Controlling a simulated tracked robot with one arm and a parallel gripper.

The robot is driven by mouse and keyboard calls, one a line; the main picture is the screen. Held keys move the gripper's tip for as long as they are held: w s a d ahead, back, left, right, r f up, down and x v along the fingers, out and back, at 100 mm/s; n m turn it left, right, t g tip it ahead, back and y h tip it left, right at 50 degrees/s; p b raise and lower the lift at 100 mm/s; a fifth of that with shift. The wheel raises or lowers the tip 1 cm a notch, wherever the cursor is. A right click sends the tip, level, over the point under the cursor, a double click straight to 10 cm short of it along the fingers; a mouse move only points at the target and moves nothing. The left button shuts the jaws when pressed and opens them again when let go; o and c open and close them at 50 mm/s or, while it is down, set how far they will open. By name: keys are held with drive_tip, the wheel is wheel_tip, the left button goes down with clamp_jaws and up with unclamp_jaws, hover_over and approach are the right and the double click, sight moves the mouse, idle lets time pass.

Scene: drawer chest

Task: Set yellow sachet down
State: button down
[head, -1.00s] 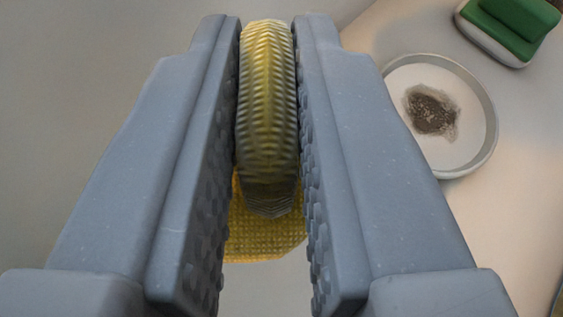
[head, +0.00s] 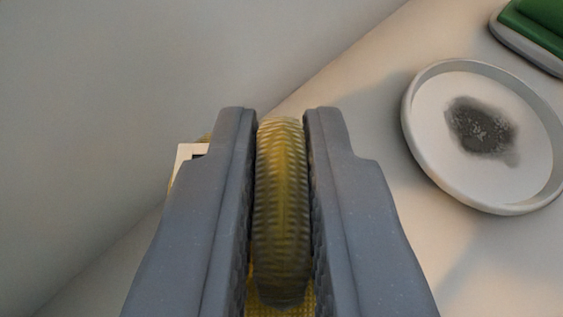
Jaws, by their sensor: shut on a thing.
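My gripper (head: 280,125) is in the lower middle of the head view. It is shut on the yellow sachet (head: 282,215), a rounded, ribbed yellow thing that stands edge-on between the two grey fingers. A yellow, finely woven patch shows below it at the bottom of the frame, mostly hidden by the fingers. Whether the sachet touches the surface below cannot be told from this view.
A round white dish (head: 430,180) with a dark grey powdery patch lies to the right on the pale surface (head: 340,90). A green-topped block (head: 540,25) is at the top right. A white-edged piece (head: 186,153) with some yellow behind it peeks out left of my gripper.

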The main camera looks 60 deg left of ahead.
drive_tip(key=shift+f, duration=0.4)
drive_tip(key=c, duration=1.5)
unclamp_jaws()
drive_tip(key=shift+o, duration=0.2)
drive_tip(key=shift+r, duration=0.2)
